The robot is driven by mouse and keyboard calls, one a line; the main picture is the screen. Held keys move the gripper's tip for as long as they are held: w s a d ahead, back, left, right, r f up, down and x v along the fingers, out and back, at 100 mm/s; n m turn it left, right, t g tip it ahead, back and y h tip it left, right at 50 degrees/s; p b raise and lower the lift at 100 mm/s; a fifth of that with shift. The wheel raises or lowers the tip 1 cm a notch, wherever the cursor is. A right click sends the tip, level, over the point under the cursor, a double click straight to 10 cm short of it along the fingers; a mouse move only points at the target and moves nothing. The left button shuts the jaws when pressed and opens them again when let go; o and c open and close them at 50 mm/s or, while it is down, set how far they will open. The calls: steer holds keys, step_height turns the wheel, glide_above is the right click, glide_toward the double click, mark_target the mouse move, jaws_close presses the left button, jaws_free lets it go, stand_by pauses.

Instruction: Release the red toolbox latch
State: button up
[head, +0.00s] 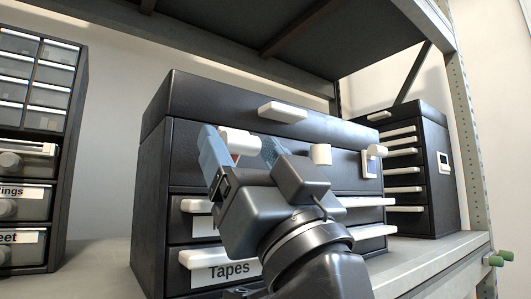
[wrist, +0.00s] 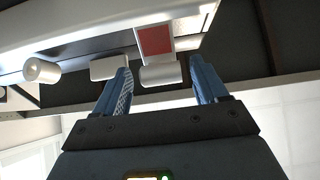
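The black toolbox (head: 225,98) stands on the shelf in the head view. The red latch has a white rounded tab (head: 240,143) on the toolbox front, with its red patch mostly hidden behind my gripper. In the wrist view its red patch (wrist: 154,40) and white tab (wrist: 162,76) show clearly. My gripper (wrist: 161,68) is open, with one blue finger on each side of the white tab. I see gaps between the tab and both fingers. In the head view the fingers sit in front of the toolbox's upper left part.
A second white latch tab (head: 321,154) and a blue-patched latch (head: 370,163) lie to the right. White drawer handles, one above the "Tapes" label (head: 232,270), project below. A smaller drawer cabinet (head: 440,190) stands right; a bin rack (head: 62,170) stands left. The upper shelf (head: 250,35) hangs above.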

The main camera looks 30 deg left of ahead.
steer(key=shift+f, duration=0.1)
steer(key=shift+d+f, duration=0.25)
steer(key=s+d, duration=0.5)
steer(key=d, duration=0.6)
steer(key=shift+d+p, duration=0.2)
steer(key=shift+p, duration=0.2)
steer(key=shift+f, duration=0.1)
